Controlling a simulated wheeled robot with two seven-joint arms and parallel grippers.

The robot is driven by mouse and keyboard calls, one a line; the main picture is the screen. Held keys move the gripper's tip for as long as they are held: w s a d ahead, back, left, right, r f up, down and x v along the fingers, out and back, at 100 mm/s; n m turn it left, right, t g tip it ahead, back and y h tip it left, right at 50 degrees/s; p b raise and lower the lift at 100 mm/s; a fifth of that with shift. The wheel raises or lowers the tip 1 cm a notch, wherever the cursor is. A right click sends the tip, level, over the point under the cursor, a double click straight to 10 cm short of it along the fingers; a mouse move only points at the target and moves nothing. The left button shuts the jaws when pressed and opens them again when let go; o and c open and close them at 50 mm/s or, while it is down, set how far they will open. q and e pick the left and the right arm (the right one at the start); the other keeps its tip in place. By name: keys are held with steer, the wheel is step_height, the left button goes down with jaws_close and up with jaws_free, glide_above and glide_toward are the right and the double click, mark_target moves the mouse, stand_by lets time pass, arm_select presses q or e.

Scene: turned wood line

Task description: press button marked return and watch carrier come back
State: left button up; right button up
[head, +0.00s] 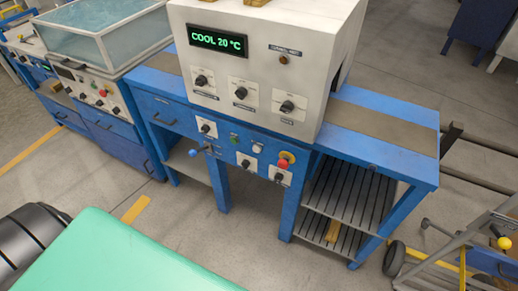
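A white oven-like housing (265,60) stands on a blue bench, with a green display (217,41) reading "COOL 20 °C". A lever with a blue ball (192,153) sticks out at the panel's left. The labels are too small to read, so I cannot tell which button is marked return. A brown strip (385,127) runs along the bench top into the housing. I cannot make out a carrier. Neither gripper is in view.
A slatted lower shelf (345,205) holds a small wooden piece (333,231). A glass-walled tank (105,32) stands on a blue cabinet at left. A wheeled cart (460,250) is at lower right. Grey floor (255,245) in front of the bench is clear.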

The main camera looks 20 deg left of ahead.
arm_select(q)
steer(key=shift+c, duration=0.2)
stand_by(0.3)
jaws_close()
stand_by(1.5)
